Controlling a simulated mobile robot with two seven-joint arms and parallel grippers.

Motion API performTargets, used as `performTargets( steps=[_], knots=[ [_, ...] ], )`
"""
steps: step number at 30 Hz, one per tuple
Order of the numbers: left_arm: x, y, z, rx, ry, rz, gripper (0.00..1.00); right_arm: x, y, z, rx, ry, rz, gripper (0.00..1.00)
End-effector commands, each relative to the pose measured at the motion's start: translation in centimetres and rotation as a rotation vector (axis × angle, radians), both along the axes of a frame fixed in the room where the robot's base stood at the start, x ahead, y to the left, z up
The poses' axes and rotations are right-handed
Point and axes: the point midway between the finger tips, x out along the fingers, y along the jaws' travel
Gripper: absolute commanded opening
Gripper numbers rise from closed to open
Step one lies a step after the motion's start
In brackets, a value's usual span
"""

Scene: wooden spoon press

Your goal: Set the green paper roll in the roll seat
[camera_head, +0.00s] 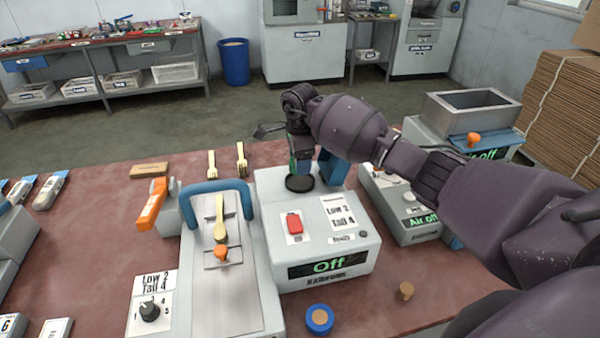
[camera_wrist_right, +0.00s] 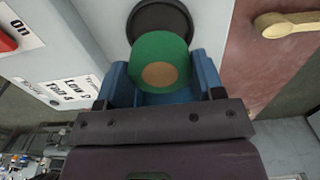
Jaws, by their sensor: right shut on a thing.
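The green paper roll (camera_wrist_right: 160,48) with a brown core is in the right wrist view, between the blue fingers of my right gripper (camera_wrist_right: 162,82). The gripper is shut on it. A black round seat (camera_wrist_right: 158,16) shows just beyond the roll, which partly covers it. In the head view my right gripper (camera_head: 312,168) is over the back of the grey press labelled Off (camera_head: 325,268), above the black round seat (camera_head: 300,184). Only a sliver of green shows there, the rest hidden by gripper and arm. I cannot tell whether roll and seat touch. My left gripper is not in view.
A blue roll (camera_head: 320,319) and a small brown cylinder (camera_head: 405,290) stand on the reddish table at the front. A machine with a blue arched handle (camera_head: 215,186) is to the left, an Air off unit (camera_head: 415,222) to the right.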

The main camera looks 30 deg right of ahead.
Motion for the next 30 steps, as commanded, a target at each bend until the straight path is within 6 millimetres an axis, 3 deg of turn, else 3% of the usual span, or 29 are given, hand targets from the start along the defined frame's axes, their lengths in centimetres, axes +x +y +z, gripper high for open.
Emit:
performTargets(
  steps=[5,14,26,27,30],
  knots=[
    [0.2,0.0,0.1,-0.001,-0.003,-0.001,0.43,0.0,0.0,-0.8,0.001,0.0,0.0,0.35],
    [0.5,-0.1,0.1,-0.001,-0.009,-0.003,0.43,0.0,0.0,-4.5,0.001,0.001,-0.001,0.35],
    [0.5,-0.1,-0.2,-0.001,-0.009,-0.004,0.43,0.0,0.0,-4.9,-0.001,-0.001,0.0,0.35],
    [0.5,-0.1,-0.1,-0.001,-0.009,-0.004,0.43,0.0,0.0,-4.9,0.0,-0.001,0.0,0.66],
    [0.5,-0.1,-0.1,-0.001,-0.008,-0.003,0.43,0.0,0.0,-4.8,0.0,-0.001,0.0,0.82]
  ],
)
